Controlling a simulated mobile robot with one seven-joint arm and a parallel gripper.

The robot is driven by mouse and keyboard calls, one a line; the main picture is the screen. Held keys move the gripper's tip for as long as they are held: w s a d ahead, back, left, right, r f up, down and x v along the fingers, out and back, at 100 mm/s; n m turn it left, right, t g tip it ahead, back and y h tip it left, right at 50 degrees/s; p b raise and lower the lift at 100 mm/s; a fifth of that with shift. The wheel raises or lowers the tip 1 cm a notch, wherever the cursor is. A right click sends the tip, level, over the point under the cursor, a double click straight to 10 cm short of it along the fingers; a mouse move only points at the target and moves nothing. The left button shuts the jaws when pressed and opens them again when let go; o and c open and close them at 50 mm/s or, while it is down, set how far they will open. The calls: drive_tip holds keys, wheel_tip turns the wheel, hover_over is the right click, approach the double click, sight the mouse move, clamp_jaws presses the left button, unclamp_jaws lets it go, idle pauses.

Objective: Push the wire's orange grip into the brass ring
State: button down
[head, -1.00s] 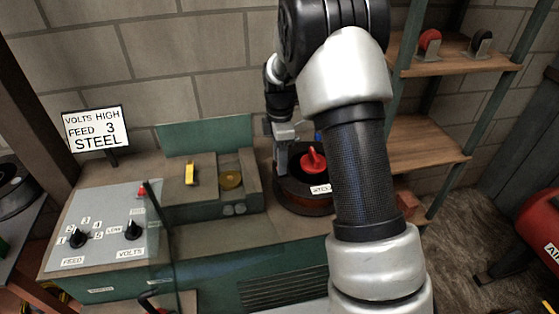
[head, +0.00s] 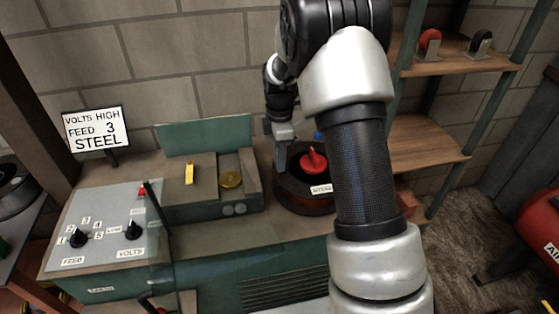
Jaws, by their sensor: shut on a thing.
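My gripper (head: 281,160) points down at the left rim of the dark wire spool (head: 300,203), which bears a red cone-shaped hub (head: 314,160) and a STEEL label. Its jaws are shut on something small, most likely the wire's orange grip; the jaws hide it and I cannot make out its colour. The wire itself is too thin to see. A round brass piece (head: 231,180), which may be the brass ring, sits in the green open feeder box (head: 212,209), left of my gripper and apart from it. A yellow lever (head: 189,173) stands left of the brass piece.
The green feeder lid (head: 205,136) stands raised behind. A grey panel with FEED (head: 79,237) and VOLTS (head: 133,229) knobs lies at left, a sign (head: 95,129) behind it. Shelves (head: 428,142) stand at right. My arm covers the area right of the spool.

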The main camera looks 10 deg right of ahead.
drive_tip(key=shift+r, duration=0.1)
drive_tip(key=shift+r+p, duration=2.1)
drive_tip(key=shift+r, duration=0.8)
drive_tip(key=shift+a, duration=0.1)
drive_tip(key=a, duration=1.4)
drive_tip(key=shift+a+p, duration=0.25)
drive_tip(key=shift+p, duration=0.2)
drive_tip(key=shift+f, duration=0.1)
drive_tip(key=shift+f+b, duration=1.95)
drive_tip(key=shift+f, duration=0.8)
drive_tip(key=shift+f, duration=0.6)
